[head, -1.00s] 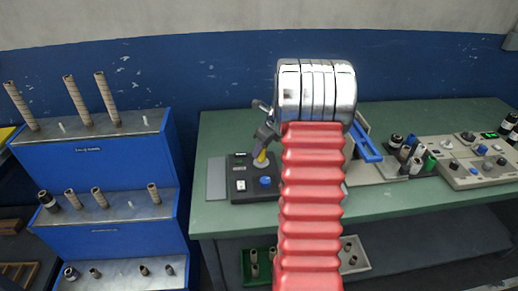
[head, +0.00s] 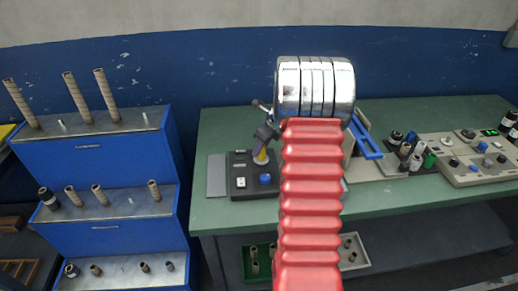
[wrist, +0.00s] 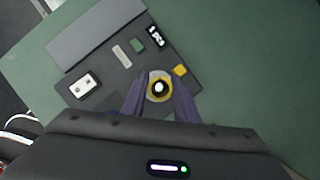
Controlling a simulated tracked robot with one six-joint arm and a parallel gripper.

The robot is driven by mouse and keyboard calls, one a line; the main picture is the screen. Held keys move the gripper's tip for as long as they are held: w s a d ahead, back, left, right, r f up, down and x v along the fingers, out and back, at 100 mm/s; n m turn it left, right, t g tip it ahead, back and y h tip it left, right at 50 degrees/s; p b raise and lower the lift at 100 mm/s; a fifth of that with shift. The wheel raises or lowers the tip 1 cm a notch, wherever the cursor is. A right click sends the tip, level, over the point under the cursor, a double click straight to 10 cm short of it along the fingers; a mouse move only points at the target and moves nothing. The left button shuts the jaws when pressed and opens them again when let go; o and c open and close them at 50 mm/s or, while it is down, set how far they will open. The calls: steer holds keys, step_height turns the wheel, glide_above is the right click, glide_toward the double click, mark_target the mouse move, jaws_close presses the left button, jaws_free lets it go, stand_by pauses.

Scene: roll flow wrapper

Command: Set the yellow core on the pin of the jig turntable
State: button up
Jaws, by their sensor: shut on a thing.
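The yellow core (head: 261,156) is held upright by my gripper (head: 264,140), low over the jig turntable (head: 262,167) on the black jig box. In the wrist view the core (wrist: 152,97) shows as a yellow ring between the two fingers of my gripper (wrist: 160,103), which are shut on it. A bright round spot, apparently the pin top (wrist: 159,87), shows inside the ring, with the grey turntable disc (wrist: 153,75) around it. Whether the core's lower end touches the disc cannot be told.
The black jig box (head: 241,187) has a blue knob (head: 265,179) and a white switch (head: 240,183). A blue bar (head: 368,143) and a cluster of cores stand to the right on the green bench (head: 220,220). A blue stepped rack (head: 105,160) stands left.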

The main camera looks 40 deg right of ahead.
steer(key=shift+f, duration=0.1)
steer(key=o, duration=1.1)
steer(key=shift+o, duration=0.4)
steer(key=o, duration=0.4)
steer(key=shift+s, duration=0.1)
steer(key=shift+r, duration=4)
